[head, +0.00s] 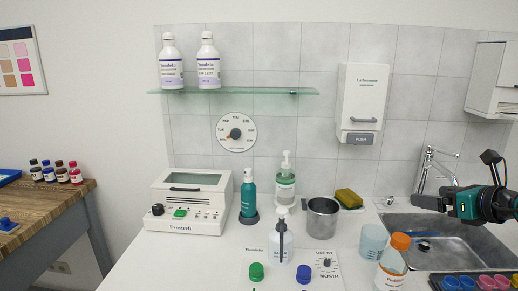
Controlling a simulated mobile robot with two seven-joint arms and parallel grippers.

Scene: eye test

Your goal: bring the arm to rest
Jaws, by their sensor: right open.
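My right gripper (421,202) comes in from the right edge and points left, over the sink (465,240). It is dark with teal parts. It is open, and I see nothing held between its fingers. The faucet (424,175) stands behind it, close to it in the picture; I cannot tell the gap. My left gripper is not in view.
Below the gripper are an orange-capped bottle (392,262), a translucent cup (373,242) and a rack of coloured caps (468,284). A metal beaker (322,218), pump bottles (285,180) and a white device (187,203) stand further left. A dispenser (362,105) hangs above.

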